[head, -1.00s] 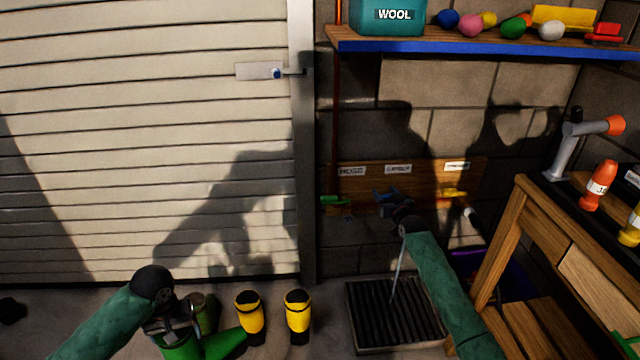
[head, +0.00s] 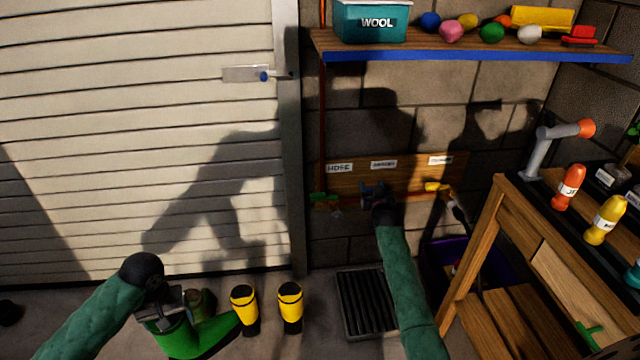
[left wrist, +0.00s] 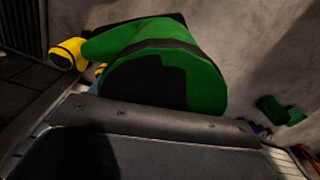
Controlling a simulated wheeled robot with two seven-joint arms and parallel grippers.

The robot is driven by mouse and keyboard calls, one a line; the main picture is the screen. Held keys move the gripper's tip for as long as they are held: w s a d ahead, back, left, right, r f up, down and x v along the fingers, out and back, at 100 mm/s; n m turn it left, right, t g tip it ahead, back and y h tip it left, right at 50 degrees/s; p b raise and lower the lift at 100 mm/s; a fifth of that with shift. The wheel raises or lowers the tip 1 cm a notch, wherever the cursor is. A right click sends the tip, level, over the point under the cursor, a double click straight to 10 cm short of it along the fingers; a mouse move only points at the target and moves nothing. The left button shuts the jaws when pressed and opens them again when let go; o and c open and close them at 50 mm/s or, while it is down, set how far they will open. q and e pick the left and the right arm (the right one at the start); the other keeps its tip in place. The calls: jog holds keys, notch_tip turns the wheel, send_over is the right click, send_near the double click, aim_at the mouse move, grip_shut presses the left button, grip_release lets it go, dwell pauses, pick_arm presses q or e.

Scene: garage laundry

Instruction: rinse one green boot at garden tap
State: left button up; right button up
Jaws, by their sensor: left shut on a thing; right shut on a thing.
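My left gripper (head: 165,304) is shut on the top of a green boot (head: 215,332), low at the left above the floor. In the left wrist view the boot (left wrist: 207,82) is large, its dark opening facing the camera and its foot pointing away to the upper left. My right gripper (head: 376,193) is at the middle tap (head: 367,187), under the garden label (head: 384,164), and is shut on it. My wrist hides most of that tap. No water stream shows now; my right arm covers the area below the tap.
A floor drain grate (head: 366,305) lies below the taps. Two yellow boots (head: 290,303) stand beside the green boot. A wooden bench (head: 500,235) and a purple tub (head: 440,262) are at the right. A shelf (head: 470,50) hangs above. The shutter door is behind the left arm.

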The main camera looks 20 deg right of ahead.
jog(key=shift+d+r, duration=0.15)
jog(key=shift+r, duration=0.05)
jog(key=o, duration=1.2)
jog(key=shift+o, duration=0.9)
jog(key=shift+f, duration=0.1)
pick_arm(q)
jog(key=shift+r, duration=0.15)
pick_arm(e)
jog(key=shift+s+a+f, duration=0.1)
jog(key=shift+s+a, duration=0.15)
jog(key=shift+s, duration=0.25)
pick_arm(q)
jog(key=shift+r+p, duration=0.5)
jog(key=shift+p, duration=0.05)
pick_arm(e)
jog(key=v, duration=1.1)
